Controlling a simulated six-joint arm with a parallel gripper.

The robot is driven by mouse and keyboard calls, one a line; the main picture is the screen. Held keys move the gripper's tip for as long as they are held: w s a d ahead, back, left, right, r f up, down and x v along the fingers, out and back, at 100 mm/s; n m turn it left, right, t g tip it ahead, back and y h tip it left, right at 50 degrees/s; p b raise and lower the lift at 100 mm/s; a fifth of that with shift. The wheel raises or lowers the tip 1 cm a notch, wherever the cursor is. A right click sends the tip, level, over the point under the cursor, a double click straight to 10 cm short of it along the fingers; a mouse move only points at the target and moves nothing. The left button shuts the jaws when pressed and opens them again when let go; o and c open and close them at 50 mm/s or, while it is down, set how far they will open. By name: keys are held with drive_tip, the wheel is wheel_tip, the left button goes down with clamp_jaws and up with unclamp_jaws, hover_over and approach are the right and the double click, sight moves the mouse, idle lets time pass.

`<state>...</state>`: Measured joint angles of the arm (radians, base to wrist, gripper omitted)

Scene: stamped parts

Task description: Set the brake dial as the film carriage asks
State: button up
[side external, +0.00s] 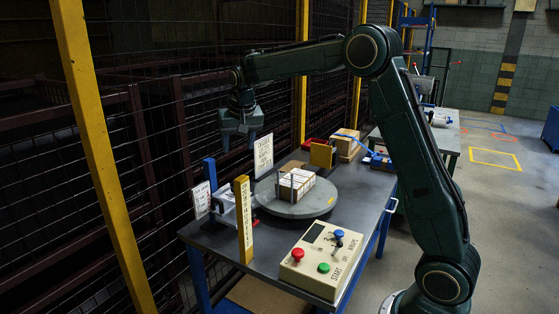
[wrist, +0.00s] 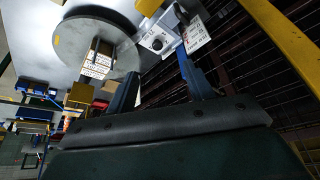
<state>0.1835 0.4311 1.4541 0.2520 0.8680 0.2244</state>
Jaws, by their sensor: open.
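My gripper (side external: 238,143) is open and empty, raised above the far left of the bench; its two blue fingers also show in the wrist view (wrist: 160,88). A pale unit beside a blue post (side external: 209,174), likely the film carriage (side external: 226,203), stands at the bench's left end, below my gripper. In the wrist view a white plate with a round black part, possibly the brake dial (wrist: 157,43), lies beyond the fingertips. A white printed card (side external: 201,200) stands beside the unit and shows in the wrist view (wrist: 196,35); its text and the dial's setting are too small to read.
A round grey turntable (side external: 320,203) carries a stack of pale boxes (side external: 295,184). A yellow lettered post (side external: 243,218) and a control box (side external: 322,262) with red, green and blue knobs stand nearer. A white sign (side external: 263,155) and cartons are behind. Mesh fencing borders the left.

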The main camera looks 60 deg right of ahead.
drive_tip(key=w+d+f+m, duration=0.1)
drive_tip(key=w+d+f, duration=0.4)
drive_tip(key=w+f, duration=0.1)
drive_tip(key=shift+w+d+f+m+g+h, duration=0.2)
drive_tip(key=shift+f+m+g+h, duration=0.15)
drive_tip(key=shift+f, duration=0.45)
drive_tip(key=shift+f, duration=0.1)
drive_tip(key=x, duration=1.3)
drive_tip(key=shift+w+f, duration=0.1)
drive_tip(key=shift+f, duration=0.2)
drive_tip(key=c, duration=1)
